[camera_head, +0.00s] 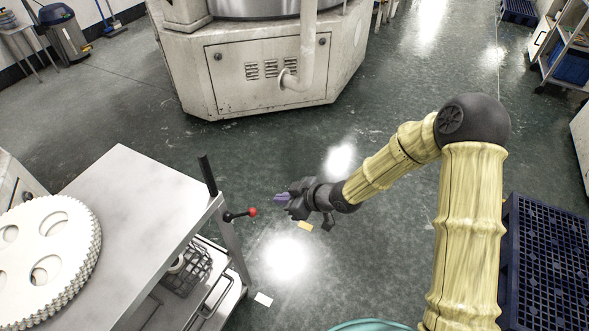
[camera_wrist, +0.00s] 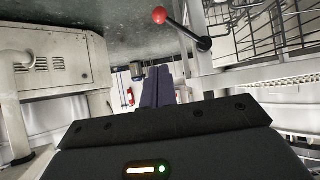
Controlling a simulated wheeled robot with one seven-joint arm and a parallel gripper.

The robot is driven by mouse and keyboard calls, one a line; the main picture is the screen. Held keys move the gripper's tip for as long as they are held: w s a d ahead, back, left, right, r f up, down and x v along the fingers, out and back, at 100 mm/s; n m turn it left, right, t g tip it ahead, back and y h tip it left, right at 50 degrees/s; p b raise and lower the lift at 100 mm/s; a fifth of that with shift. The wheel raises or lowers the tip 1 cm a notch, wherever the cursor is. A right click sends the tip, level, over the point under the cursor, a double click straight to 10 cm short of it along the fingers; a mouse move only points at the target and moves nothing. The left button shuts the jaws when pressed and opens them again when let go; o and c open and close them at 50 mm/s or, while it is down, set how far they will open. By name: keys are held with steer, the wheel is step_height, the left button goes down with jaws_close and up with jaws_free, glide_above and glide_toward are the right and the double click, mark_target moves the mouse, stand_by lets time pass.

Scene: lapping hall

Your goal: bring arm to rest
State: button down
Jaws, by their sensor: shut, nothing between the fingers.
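My gripper (camera_head: 281,198) is at the end of my yellow-sleeved arm, held out over the floor to the right of the metal cart (camera_head: 142,188) in the head view. Its two purple fingers are together with nothing between them. In the wrist view the fingers (camera_wrist: 158,88) also show side by side, closed. The gripper is apart from the red-knobbed lever (camera_head: 241,214) on the cart's side. That lever also shows in the wrist view (camera_wrist: 181,29).
A stack of white toothed discs (camera_head: 72,238) lies on the cart. A large machine (camera_head: 262,75) stands behind. A dark blue pallet (camera_head: 545,265) is at the right, and a shelf rack (camera_head: 570,50) at the far right. Open floor (camera_head: 400,75) lies between.

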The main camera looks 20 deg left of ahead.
steer(key=w+d+r+m+t+h, duration=0.2)
steer(key=d+m+h, duration=0.2)
steer(key=d, duration=0.7)
steer(key=w+d+r+m+t+h, duration=0.1)
steer(key=w+d+r+m+h, duration=0.15)
steer(key=d, duration=0.75)
steer(key=s+d+r+m+g+h, duration=0.1)
steer(key=s+d+r+m+h, duration=0.1)
steer(key=s+d+r+m, duration=0.45)
steer(key=s+d+r+m+g+h, duration=0.1)
steer(key=s+d+r+m+h, duration=0.2)
steer(key=s+d, duration=0.5)
step_height(320, 180, up, 15)
steer(key=w+d+m+p, duration=0.1)
steer(key=d+p, duration=0.1)
steer(key=p, duration=1.4)
steer(key=shift+w+r+p, duration=0.15)
steer(key=shift+w+p, duration=0.15)
steer(key=shift+w, duration=0.1)
steer(key=shift+y, duration=0.25)
steer(key=shift+d, duration=0.15)
